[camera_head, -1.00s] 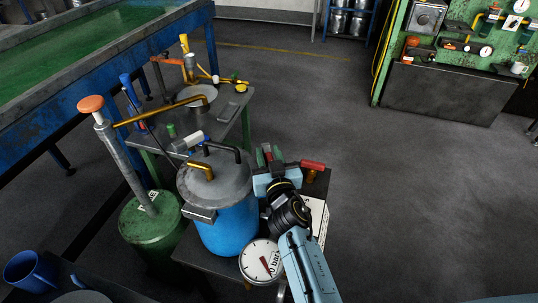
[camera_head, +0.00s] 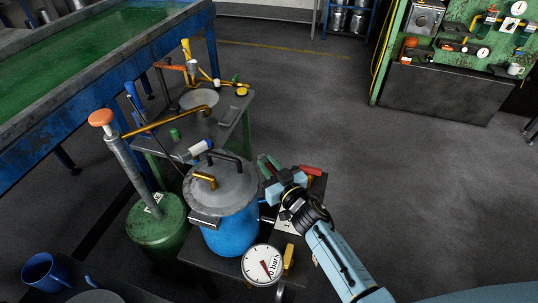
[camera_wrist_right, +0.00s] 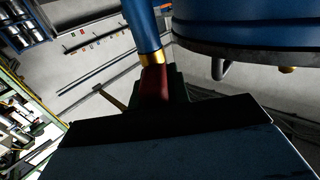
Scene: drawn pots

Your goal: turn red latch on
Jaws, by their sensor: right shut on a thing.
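My right gripper (camera_head: 269,165) is at the right side of the blue pot (camera_head: 232,234) with a grey lid (camera_head: 228,188). In the right wrist view, its dark jaws are shut on a red latch piece (camera_wrist_right: 153,84). A gold collar and a blue rod extend above the red piece. In the head view, the jaws largely hide the held piece. A separate red handle (camera_head: 310,170) shows just right of the gripper. My left gripper is out of view.
A pressure gauge (camera_head: 262,265) stands in front of the pot. A green tank (camera_head: 158,226) with an orange-topped pump (camera_head: 101,117) is at the left. A blue mug (camera_head: 39,271) is at lower left. The floor to the right is clear.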

